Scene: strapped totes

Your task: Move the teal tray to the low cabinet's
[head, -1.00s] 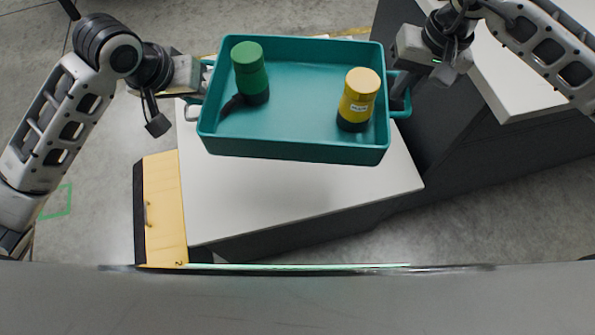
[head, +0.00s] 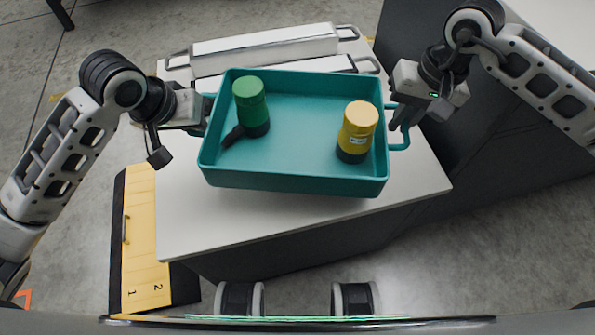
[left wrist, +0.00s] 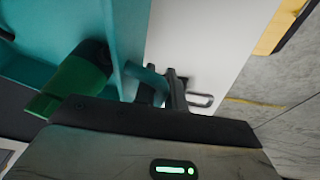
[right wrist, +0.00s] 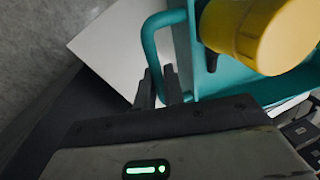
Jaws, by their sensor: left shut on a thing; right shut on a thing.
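The teal tray (head: 295,178) is held over the white top of a low cabinet (head: 240,222), with a handle at each end. A green-lidded container (head: 251,105) stands in its left part, with a dark piece beside it. A yellow container (head: 357,132) stands in its right part. My left gripper (head: 207,108) is shut on the tray's left handle, which also shows in the left wrist view (left wrist: 150,80). My right gripper (head: 396,115) is shut on the right handle (right wrist: 150,40). Whether the tray's underside touches the cabinet top is hidden.
Long white trays with grey handles (head: 265,48) lie on the cabinet top behind the teal tray. A yellow numbered panel (head: 145,240) is at the cabinet's left side. The cabinet top's front strip is bare.

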